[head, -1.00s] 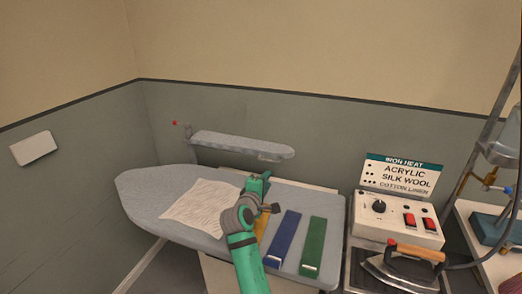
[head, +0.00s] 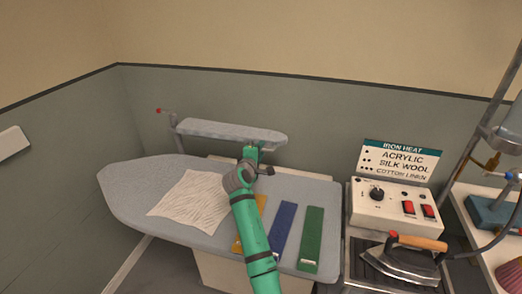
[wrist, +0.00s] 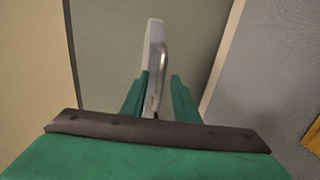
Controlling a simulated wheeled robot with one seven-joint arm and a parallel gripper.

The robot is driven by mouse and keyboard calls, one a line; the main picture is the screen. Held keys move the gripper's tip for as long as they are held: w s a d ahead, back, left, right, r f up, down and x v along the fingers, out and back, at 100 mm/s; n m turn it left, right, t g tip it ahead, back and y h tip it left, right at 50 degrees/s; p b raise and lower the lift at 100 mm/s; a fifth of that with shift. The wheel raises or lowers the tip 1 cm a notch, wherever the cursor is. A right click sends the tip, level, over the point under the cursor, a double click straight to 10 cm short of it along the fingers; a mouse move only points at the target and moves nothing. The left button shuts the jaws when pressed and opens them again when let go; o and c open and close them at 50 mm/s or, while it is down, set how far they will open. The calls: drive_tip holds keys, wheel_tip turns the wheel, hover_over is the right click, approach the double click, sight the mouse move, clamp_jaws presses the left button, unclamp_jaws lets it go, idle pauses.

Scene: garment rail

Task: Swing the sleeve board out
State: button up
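The sleeve board (head: 225,131) is a narrow grey padded board on a bracket above the back of the ironing board. It points to the right along the wall, with a red-tipped part (head: 160,111) at its left end. My gripper (head: 256,152) is just below the sleeve board's right part. In the wrist view the sleeve board (wrist: 152,45) shows end-on beyond the fingers, with a metal handle (wrist: 163,62) on its side. My gripper's green fingers (wrist: 158,95) are apart, with the handle's lower end between them. I cannot tell whether they touch it.
The ironing board (head: 130,190) carries a white cloth (head: 190,198) and yellow, blue (head: 283,230) and green (head: 312,238) strips. To the right are a control box (head: 385,205), a sign (head: 400,160) and an iron (head: 405,260) on its rest. The wall is close behind.

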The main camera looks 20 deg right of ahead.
drive_tip(key=shift+w+d+f, duration=0.15)
drive_tip(key=shift+w+d, duration=0.25)
drive_tip(key=shift+w, duration=0.15)
clamp_jaws()
